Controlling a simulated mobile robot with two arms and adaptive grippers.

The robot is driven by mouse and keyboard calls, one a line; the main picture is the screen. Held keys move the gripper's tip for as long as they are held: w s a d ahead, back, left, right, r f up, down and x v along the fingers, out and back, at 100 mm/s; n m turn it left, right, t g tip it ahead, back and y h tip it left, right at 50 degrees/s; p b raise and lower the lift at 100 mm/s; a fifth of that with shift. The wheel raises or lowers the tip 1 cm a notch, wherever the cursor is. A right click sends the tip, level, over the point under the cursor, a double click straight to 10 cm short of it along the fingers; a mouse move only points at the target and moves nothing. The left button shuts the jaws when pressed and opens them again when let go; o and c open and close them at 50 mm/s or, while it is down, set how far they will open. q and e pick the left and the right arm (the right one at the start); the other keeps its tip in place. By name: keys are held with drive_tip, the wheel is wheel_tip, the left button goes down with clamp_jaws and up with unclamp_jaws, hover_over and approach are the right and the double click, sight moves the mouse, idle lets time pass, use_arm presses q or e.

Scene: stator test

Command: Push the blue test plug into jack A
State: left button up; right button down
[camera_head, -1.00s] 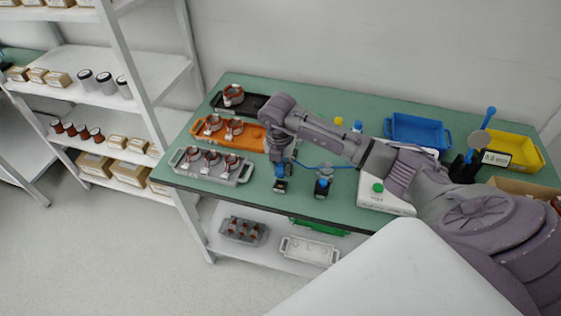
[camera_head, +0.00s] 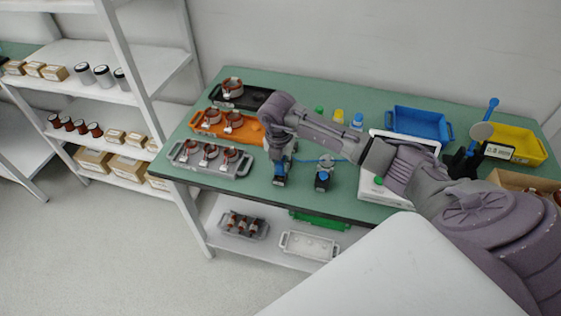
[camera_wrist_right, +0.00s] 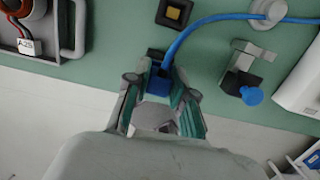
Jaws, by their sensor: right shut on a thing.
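My right gripper (camera_wrist_right: 159,108) is shut on the blue test plug (camera_wrist_right: 158,86). The blue cable runs from the plug up and right in the wrist view. The plug's far end meets or overlaps a small dark block (camera_wrist_right: 154,54); I cannot tell whether it is inserted. In the head view, the right gripper (camera_head: 281,166) is low over the table's front part, at a dark block (camera_head: 279,181). A second dark block with a blue round top (camera_head: 323,178) stands to its right. No jack lettering is readable. My left gripper is not in view.
Grey (camera_head: 188,160), orange (camera_head: 202,126) and black (camera_head: 258,97) trays with copper-coloured parts stand left on the green table. A white box (camera_head: 370,187) with a green button stands right. Blue (camera_head: 448,131) and yellow (camera_head: 536,156) bins stand behind. A block with a yellow square (camera_wrist_right: 174,12) lies beyond the plug.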

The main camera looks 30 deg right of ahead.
drive_tip(key=shift+f+b, duration=0.8)
drive_tip(key=shift+f, duration=0.25)
idle(0.4)
drive_tip(key=c, duration=0.9)
unclamp_jaws()
drive_tip(key=shift+r, duration=0.1)
wheel_tip(320, 180, up, 12)
drive_tip(key=a, duration=0.1)
drive_tip(key=shift+s, duration=0.45)
drive_tip(key=shift+a, duration=0.1)
